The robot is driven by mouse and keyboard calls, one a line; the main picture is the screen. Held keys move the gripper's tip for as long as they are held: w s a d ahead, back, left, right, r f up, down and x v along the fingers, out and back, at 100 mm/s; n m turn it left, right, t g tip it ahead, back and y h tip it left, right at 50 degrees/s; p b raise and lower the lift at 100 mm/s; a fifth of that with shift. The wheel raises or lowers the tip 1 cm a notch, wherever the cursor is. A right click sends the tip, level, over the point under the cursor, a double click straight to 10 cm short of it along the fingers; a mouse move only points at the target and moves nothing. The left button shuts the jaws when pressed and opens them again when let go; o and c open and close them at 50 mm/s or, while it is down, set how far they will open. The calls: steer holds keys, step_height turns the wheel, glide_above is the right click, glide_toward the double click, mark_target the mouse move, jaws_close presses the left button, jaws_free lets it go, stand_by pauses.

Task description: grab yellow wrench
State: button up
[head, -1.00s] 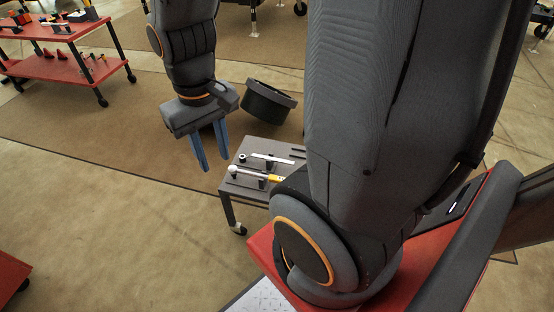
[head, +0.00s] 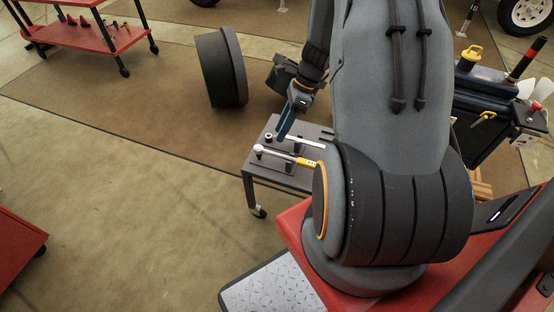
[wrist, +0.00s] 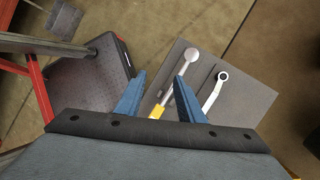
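A tool with a pale round head, silver shaft and yellow handle (head: 308,162) lies on the small grey table (head: 262,182). It also shows in the wrist view, with its yellow part (wrist: 156,112) between my fingers' lines of sight. My gripper (head: 282,134) is above the table, pointing down at the tools. In the wrist view my gripper (wrist: 160,77) is open, with its two blue fingers apart and nothing held. The rest of the handle is hidden below the gripper body. A silver ring-ended wrench (wrist: 214,92) lies beside the yellow-handled tool.
A black wheel-like ring (head: 222,68) stands on the floor behind the table. A dark blue unit (head: 478,100) at right carries another yellow tool-shaped item (head: 484,117). A red cart (head: 85,32) is at the far left. Floor left of the table is clear.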

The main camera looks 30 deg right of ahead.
mark_target(289, 160)
steer(key=f+m, duration=0.1)
steer(key=f, duration=0.3)
steer(key=w+f+m, duration=0.1)
steer(key=f+m, duration=0.1)
steer(key=f, duration=0.3)
steer(key=f+m+t, duration=0.1)
steer(key=f, duration=0.3)
steer(key=shift+w+d+f+m+y+b, duration=0.15)
steer(key=shift+w+f+m+y+b, duration=0.15)
steer(key=shift+m+y, duration=0.1)
steer(key=shift+r, duration=0.1)
jaws_close()
